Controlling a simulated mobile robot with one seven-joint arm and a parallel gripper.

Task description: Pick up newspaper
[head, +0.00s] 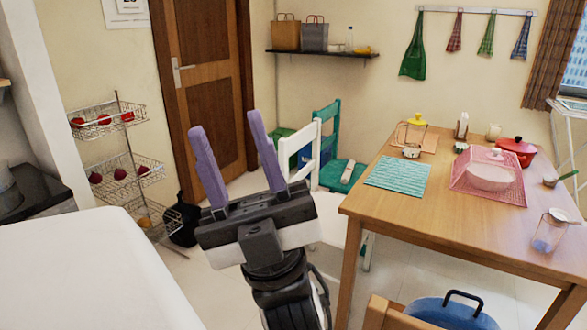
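A small pale rolled item, which looks like the newspaper (348,172), lies on the seat of a teal chair (330,178) beside the table. It is small in this view and no print can be read. My gripper (223,122) is in the lower middle of the head view. Its two purple fingers are spread wide apart with nothing between them. It is apart from the rolled item, to its left in the picture and nearer the camera.
A wooden table (420,225) on the right bears a teal mat, a pink mesh cover and a red pot. A white chair (299,150) stands left of the teal one. A white surface (90,270) fills the lower left. A wire rack (125,170) stands by the door.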

